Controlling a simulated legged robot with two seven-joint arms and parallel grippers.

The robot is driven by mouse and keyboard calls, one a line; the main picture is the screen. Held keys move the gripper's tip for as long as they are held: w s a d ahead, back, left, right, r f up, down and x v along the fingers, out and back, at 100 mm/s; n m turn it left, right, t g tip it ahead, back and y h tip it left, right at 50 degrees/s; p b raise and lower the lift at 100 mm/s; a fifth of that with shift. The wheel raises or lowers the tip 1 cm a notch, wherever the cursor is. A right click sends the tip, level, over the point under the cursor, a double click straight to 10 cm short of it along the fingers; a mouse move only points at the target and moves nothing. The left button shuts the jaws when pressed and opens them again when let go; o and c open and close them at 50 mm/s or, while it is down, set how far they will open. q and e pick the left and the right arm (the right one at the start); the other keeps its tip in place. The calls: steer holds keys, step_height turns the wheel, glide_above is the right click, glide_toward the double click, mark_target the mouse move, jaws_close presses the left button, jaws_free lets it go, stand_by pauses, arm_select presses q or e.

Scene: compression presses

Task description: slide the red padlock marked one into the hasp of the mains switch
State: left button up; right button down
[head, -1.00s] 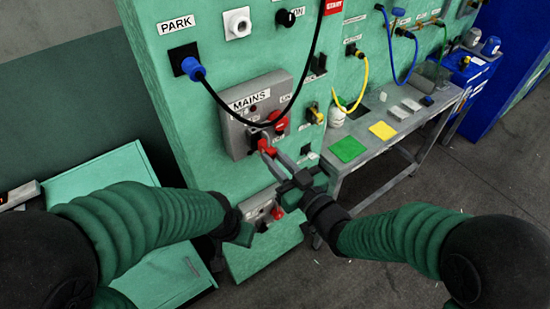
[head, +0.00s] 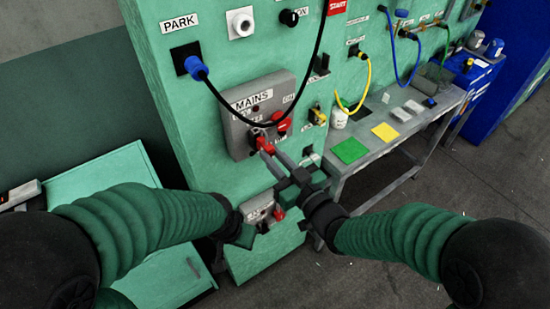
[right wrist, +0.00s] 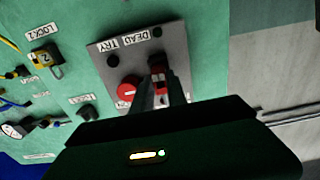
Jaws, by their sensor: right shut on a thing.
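The grey mains switch box (head: 240,133) is on the green panel, with a red rotary handle (head: 284,125) on its right side. A red padlock (head: 265,146) is at the box's lower front, by the dark hasp. My right gripper (head: 272,155) is shut on the padlock. In the right wrist view the padlock (right wrist: 158,75) shows between the fingers, against the box plate (right wrist: 185,55). I cannot tell whether its shackle is through the hasp, and its number is not readable. My left gripper (head: 240,236) is low, left of the right one, its jaws unclear.
A black cable with a blue plug (head: 193,67) loops in front of the mains box. A yellow padlock (head: 318,116) hangs to its right. A grey bench (head: 375,150) with green and yellow pads stands at right. A lower grey box (head: 258,208) sits beneath.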

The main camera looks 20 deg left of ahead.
steer(key=shift+b+x, duration=0.3)
steer(key=shift+x, duration=1.05)
steer(key=c, duration=1.3)
jaws_free()
steer(key=shift+a, duration=0.1)
steer(key=shift+o, duration=0.2)
steer(key=shift+s+f, duration=0.1)
steer(key=b+v, duration=1.3)
steer(key=v, duration=0.3)
steer(key=shift+s+d, duration=0.15)
steer(key=shift+d, duration=0.2)
